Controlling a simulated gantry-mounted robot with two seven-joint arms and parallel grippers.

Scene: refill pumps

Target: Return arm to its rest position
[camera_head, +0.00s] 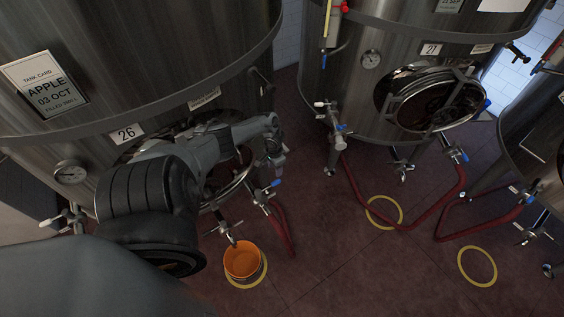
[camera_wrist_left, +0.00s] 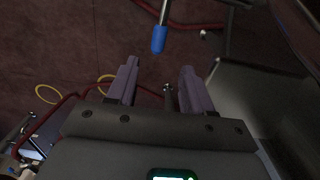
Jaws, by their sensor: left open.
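My left arm comes in from the left in the head view and reaches across the front of tank 26 (camera_head: 150,60). My left gripper (camera_head: 278,165) is at the arm's far end, near the tank's lower right side and above a blue-tipped valve handle (camera_head: 275,184). In the left wrist view the two fingers of my left gripper (camera_wrist_left: 158,85) stand apart with nothing between them. A blue-tipped handle (camera_wrist_left: 158,40) lies just beyond the fingertips, apart from them. My right gripper shows in neither view.
An orange bucket (camera_head: 242,261) stands on a yellow floor ring below tank 26. Tank 27 (camera_head: 340,90) stands to the right, with red hoses (camera_head: 400,223) on the floor. Empty yellow rings (camera_head: 477,266) mark the floor. The floor at front centre is clear.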

